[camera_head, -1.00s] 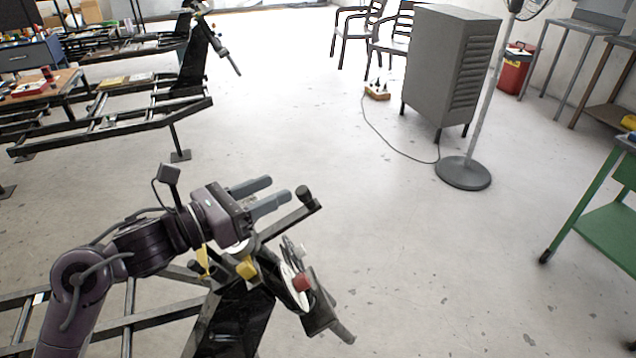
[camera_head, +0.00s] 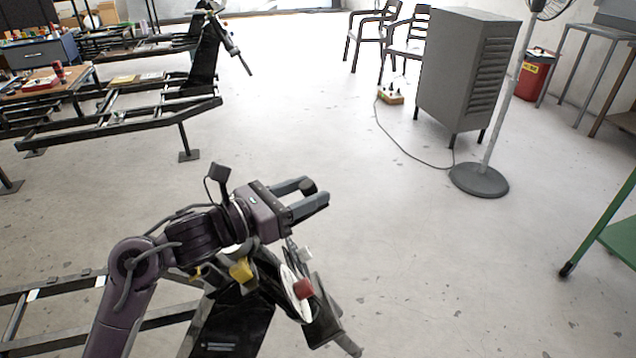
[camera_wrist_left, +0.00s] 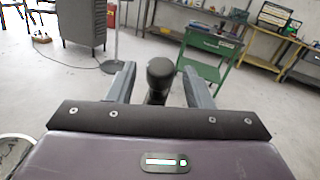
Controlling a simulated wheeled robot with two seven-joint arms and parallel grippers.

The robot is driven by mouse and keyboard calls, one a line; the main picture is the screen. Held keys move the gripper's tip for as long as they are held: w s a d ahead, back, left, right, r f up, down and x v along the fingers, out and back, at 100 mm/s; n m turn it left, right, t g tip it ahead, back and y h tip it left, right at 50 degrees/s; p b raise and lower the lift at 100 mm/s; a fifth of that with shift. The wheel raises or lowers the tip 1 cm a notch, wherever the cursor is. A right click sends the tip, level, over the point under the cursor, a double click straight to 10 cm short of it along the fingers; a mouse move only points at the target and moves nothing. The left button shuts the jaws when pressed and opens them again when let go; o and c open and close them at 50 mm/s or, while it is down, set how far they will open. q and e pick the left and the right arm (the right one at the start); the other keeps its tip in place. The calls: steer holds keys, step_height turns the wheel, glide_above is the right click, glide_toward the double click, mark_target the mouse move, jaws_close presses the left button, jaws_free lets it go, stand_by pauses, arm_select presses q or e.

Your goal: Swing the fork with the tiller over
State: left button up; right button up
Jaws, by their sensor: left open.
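My left gripper (camera_head: 314,192) is open, its fingers pointing right above the fork assembly. In the left wrist view the knob (camera_wrist_left: 160,72) stands between the two fingers of the gripper (camera_wrist_left: 159,67), with a gap on each side. The rest of the tiller is largely hidden behind the gripper. Below it is the black fork (camera_head: 325,325), with a white disc (camera_head: 290,283), a red part (camera_head: 303,289) and a yellow part (camera_head: 241,270) near its head. My right gripper is not in view.
A black frame (camera_head: 60,305) runs left from the fork. A similar frame with a fork (camera_head: 205,60) stands at the back left. A grey louvred cabinet (camera_head: 465,75), a fan stand (camera_head: 480,180) and a green table (camera_head: 610,235) stand to the right. The middle floor is clear.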

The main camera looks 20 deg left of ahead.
arm_select(q)
steer(key=shift+x, duration=1.4)
jaws_close()
